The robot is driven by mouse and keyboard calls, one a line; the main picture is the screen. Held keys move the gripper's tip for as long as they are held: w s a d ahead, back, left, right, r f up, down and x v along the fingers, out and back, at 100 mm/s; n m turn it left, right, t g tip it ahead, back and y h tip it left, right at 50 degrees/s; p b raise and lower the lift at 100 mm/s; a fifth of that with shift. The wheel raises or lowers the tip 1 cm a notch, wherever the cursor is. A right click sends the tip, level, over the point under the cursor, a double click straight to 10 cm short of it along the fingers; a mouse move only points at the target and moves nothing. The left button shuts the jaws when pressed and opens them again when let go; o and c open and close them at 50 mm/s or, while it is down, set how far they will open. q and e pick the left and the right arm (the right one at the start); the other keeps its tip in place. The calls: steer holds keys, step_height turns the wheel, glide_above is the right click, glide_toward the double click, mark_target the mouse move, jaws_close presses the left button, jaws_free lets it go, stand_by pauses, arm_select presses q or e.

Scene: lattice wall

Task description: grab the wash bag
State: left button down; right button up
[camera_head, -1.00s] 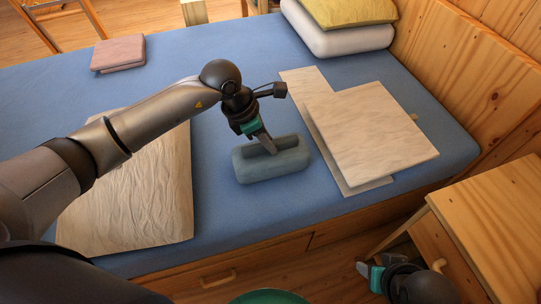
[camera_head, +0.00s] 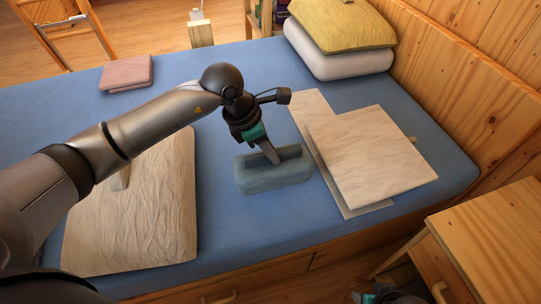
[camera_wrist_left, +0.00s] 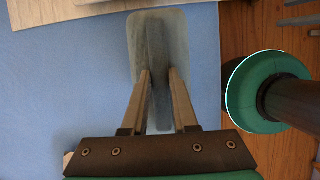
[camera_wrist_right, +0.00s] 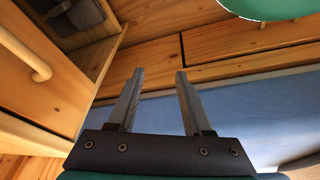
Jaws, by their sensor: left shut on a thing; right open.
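The wash bag (camera_head: 262,180) is a grey-blue, rounded oblong pouch with a raised strip along its top. It is on the blue bed, near the front edge. My left gripper (camera_head: 274,158) reaches down onto it and is shut on its top strip. In the left wrist view the wash bag (camera_wrist_left: 158,40) lies between and beyond the fingers (camera_wrist_left: 158,85). I cannot tell whether it is lifted. My right gripper is low at the bottom right of the head view, mostly cut off; in the right wrist view its fingers (camera_wrist_right: 157,85) are apart and empty.
A pale folded cloth (camera_head: 385,155) lies right of the bag, and a wrinkled pale cushion (camera_head: 150,215) left. A pink folded cloth (camera_head: 126,73) and pillows (camera_head: 340,62) are farther back. A wooden nightstand (camera_head: 500,230) stands at the right, near my right gripper.

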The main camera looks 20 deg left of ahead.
arm_select(q)
step_height(320, 180, up, 15)
steer(key=p, duration=0.4)
arm_select(e)
steer(key=s+d+f+g, duration=0.1)
steer(key=s+f, duration=0.3)
steer(key=f, duration=0.5)
steer(key=shift+s+d+f, duration=0.3)
steer(key=shift+s+d, duration=0.1)
steer(key=shift+d, duration=0.1)
